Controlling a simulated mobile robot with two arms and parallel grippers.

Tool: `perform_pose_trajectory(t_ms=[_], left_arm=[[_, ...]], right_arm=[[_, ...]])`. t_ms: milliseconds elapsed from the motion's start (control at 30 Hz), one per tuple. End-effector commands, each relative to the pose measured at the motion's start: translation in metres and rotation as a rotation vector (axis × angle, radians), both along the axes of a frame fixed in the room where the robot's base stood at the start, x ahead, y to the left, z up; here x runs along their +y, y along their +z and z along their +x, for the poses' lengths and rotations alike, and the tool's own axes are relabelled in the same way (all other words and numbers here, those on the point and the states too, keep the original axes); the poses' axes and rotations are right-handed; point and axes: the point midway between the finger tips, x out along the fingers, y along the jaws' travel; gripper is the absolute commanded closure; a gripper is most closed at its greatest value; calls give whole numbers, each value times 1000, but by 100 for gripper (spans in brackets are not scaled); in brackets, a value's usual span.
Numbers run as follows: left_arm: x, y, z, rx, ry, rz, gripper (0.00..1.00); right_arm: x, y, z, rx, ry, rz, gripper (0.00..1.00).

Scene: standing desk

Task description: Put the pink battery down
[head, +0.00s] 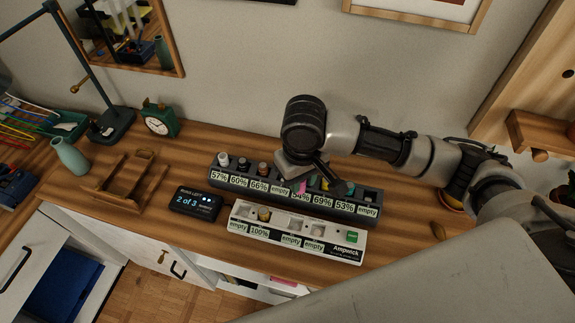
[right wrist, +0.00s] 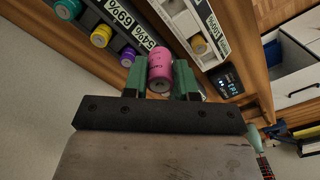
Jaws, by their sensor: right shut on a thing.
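The pink battery (right wrist: 160,68) is between the two green fingers of my right gripper (right wrist: 161,82) in the right wrist view. The gripper is shut on it. In the head view my right gripper (head: 305,180) is over the middle of the dark battery rack (head: 374,213), and a small pink patch shows below it. The arm hides part of the rack. I cannot tell whether the battery touches the rack. The white charger (head: 239,226) lies in front of the rack with a yellow battery (head: 264,214) by its 100% label. My left gripper is out of view.
Other batteries stand in the rack, including a purple one (right wrist: 128,57) and a yellow one (right wrist: 101,36). A small display (head: 196,203) reads "2 of 3". A wooden stand (head: 128,178), a green clock (head: 160,121) and a lamp (head: 112,122) are to the left.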

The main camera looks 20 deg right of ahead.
Motion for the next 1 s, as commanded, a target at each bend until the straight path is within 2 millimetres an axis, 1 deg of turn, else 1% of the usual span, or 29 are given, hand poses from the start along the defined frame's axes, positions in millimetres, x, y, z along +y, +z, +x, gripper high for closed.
perform_pose_trajectory(t_ms=[100, 300, 433, 533, 667, 900, 1000], left_arm=[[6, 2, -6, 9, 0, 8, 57], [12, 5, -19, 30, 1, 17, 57], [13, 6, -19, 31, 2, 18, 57], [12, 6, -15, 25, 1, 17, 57], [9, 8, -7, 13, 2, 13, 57], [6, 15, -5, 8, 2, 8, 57], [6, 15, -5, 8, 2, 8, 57]], right_arm=[[1, -15, 27, 2, -4, -1, 100], [2, -41, 71, 1, -3, -2, 100], [2, -54, 91, 0, -2, -1, 100], [2, -60, 99, 0, 0, 0, 100], [2, -66, 102, 2, 1, -1, 100], [2, -98, 102, 2, 0, -2, 100], [2, -102, 102, -1, 1, -1, 100]])
